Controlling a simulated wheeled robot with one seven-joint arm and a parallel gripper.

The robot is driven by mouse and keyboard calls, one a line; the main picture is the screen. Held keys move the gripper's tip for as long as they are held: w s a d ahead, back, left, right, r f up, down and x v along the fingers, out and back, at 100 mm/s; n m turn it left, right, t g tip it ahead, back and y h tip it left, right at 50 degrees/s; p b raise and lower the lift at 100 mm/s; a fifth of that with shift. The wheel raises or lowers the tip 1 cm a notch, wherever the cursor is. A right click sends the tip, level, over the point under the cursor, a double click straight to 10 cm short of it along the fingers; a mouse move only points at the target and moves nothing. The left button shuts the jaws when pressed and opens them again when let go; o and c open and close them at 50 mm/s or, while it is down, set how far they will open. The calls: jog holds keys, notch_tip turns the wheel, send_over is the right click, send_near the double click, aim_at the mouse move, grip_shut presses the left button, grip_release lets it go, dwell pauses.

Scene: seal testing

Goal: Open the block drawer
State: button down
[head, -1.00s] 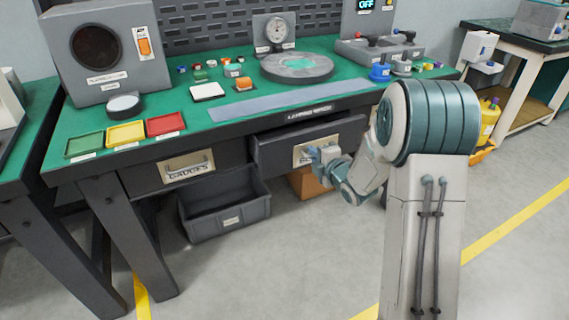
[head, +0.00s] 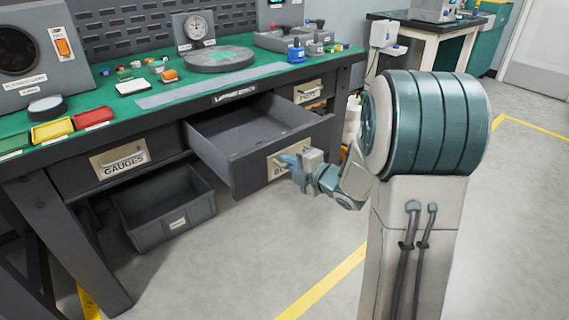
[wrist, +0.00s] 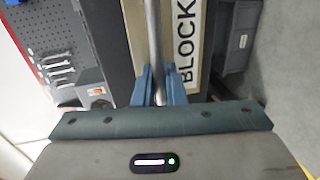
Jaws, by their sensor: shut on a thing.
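The block drawer (head: 235,170) is pulled well out from under the green-topped bench in the head view. Its inside looks empty and grey. My gripper (head: 289,160) is at the drawer's front, over its label plate, which it partly covers. In the wrist view, the blue fingers of my gripper (wrist: 153,86) are shut on the round metal handle bar (wrist: 152,40). The label plate reading BLOCK (wrist: 188,45) is right beside the bar.
The gauges drawer (head: 95,184) to the left is closed. A grey open bin (head: 148,236) sits below, near the floor. Another drawer (head: 307,91) is at the right end of the bench. The floor (head: 235,255) in front is clear, with yellow lines.

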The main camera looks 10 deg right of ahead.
jog(key=shift+s+d, duration=0.2)
jog(key=shift+d, duration=0.15)
jog(key=c, duration=1.9)
grip_release()
jog(key=shift+a, duration=0.1)
jog(key=p+v, duration=0.3)
jog(key=v, duration=1)
jog(key=shift+s+r, duration=0.1)
jog(key=shift+s, duration=0.25)
